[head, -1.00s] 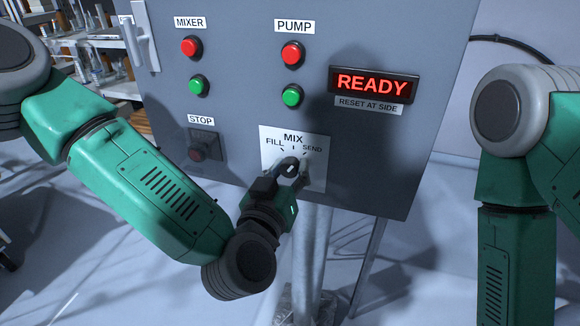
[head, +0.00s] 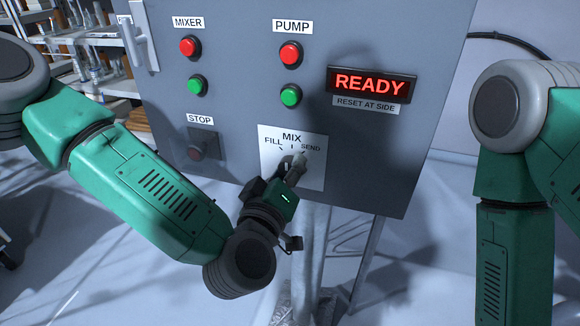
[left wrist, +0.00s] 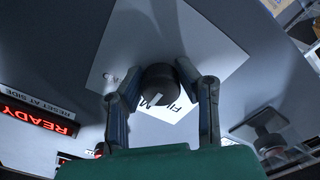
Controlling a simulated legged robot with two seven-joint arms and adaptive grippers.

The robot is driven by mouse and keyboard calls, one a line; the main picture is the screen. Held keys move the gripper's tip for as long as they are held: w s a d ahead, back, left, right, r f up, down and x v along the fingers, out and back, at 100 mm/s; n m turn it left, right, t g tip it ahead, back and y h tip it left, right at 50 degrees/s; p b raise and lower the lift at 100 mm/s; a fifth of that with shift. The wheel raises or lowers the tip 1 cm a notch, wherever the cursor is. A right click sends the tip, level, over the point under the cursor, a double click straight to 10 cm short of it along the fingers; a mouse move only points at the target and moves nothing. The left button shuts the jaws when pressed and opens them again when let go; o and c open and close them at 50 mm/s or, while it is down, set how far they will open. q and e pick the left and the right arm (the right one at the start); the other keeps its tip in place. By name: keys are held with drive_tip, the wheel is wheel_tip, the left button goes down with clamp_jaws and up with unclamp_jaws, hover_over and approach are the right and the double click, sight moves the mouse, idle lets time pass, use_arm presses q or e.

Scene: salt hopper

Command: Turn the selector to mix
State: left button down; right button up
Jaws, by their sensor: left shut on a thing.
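The selector is a dark round knob (left wrist: 160,82) on a white plate (head: 313,178) marked FILL, MIX and SEND, low on the grey panel. In the left wrist view a pale mark on the knob's side points toward the lettering; the setting is hard to read. My left gripper (head: 293,168) is shut on the knob, with one finger on each side in the left wrist view (left wrist: 165,92). In the head view the fingers mostly hide the knob. My right arm shows at the right edge, but its gripper is out of view.
A STOP button (head: 199,152) is left of the plate. Red and green MIXER buttons (head: 190,46) and PUMP buttons (head: 291,54) are above. A red READY display (head: 371,84) is at upper right. Floor shows below the panel.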

idle(0.3)
use_arm(q)
drive_tip(key=c, duration=1.2)
unclamp_jaws()
drive_tip(key=shift+a, duration=0.1)
drive_tip(key=shift+o, duration=0.2)
drive_tip(key=v, duration=1.2)
drive_tip(key=shift+f, duration=0.15)
